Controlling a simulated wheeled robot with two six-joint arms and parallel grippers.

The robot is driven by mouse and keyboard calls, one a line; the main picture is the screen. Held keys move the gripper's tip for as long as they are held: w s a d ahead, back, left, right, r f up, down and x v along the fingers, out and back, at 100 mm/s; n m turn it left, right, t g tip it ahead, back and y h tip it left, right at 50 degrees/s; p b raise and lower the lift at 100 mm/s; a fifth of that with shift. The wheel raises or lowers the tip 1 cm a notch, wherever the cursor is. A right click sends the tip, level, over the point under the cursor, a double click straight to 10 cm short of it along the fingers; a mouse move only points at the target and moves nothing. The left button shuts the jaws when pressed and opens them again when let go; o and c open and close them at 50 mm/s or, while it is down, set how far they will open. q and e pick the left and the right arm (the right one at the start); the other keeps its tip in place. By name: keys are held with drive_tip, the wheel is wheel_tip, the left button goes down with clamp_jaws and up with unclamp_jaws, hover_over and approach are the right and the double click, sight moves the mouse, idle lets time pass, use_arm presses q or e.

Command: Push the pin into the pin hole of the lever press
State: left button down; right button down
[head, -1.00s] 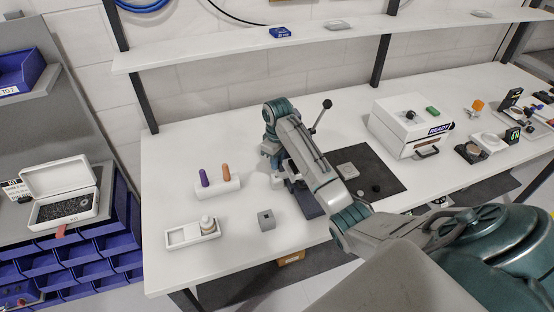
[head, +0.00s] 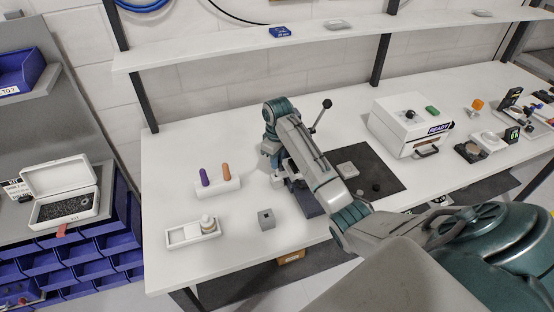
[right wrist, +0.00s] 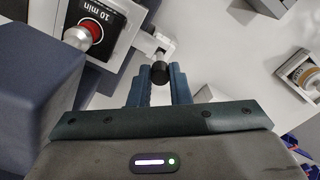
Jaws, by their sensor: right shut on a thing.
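The lever press (head: 304,196) stands on the bench, largely hidden behind my right arm. Its lever with a black knob (head: 327,103) sticks up beyond the arm. My right gripper (head: 275,169) is at the left side of the press, partly hidden by its own wrist. In the right wrist view my right gripper (right wrist: 159,78) is shut on a short black cylinder, seemingly the pin's head (right wrist: 159,73). It sits close to a pale metal bracket (right wrist: 150,45) on the press. The pin hole is not clearly seen, so I cannot tell how deep the pin is. My left gripper is not in view.
A white stand with a purple and an orange peg (head: 217,188) is left of the press. A white tray (head: 185,235) and a small grey block (head: 266,219) lie in front. A dark mat (head: 385,180) and white box (head: 408,125) are to the right.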

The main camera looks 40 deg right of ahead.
sight(277, 174)
drive_tip(key=shift+f+b, duration=0.5)
drive_tip(key=shift+f, duration=1.8)
idle(0.5)
drive_tip(key=c, duration=1.3)
unclamp_jaws()
drive_tip(key=shift+r, duration=0.1)
